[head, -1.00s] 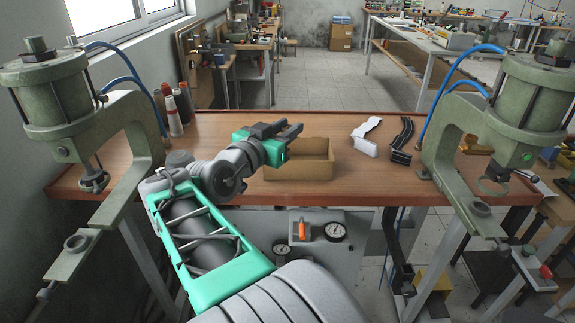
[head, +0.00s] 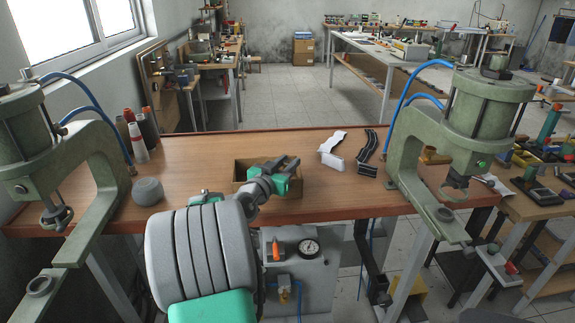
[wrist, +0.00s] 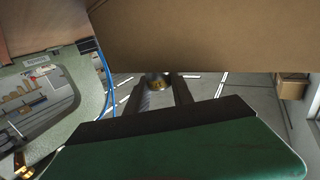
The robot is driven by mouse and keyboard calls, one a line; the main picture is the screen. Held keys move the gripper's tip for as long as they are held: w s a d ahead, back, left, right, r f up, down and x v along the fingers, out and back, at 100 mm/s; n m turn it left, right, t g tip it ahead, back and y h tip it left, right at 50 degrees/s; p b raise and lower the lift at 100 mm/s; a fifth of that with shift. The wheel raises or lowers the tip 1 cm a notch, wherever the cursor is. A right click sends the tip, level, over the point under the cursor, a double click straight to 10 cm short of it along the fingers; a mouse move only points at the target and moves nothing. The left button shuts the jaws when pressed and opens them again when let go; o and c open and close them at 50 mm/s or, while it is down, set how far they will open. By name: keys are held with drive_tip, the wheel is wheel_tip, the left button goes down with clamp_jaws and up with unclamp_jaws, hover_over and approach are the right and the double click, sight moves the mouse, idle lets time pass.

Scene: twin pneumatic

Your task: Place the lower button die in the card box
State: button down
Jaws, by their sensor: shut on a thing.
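The card box (head: 240,173) is an open brown cardboard box on the wooden bench, partly hidden behind my arm. In the wrist view, a broad brown cardboard surface (wrist: 210,35) fills the top. My gripper (head: 289,162) appears over the box's right part in the head view. The die is hidden in the head view. I cannot tell its exact height relative to the box rim.
Green pneumatic presses stand at the left (head: 70,135) and right (head: 465,115) of the bench (head: 215,150). Bench behind the box is clear.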

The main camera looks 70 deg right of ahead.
drive_tip(key=shift+f, duration=0.4)
drive_tip(key=shift+f+b, duration=0.25)
drive_tip(key=shift+b, duration=0.2)
drive_tip(key=shift+a+f, duration=0.1)
drive_tip(key=shift+f, duration=0.1)
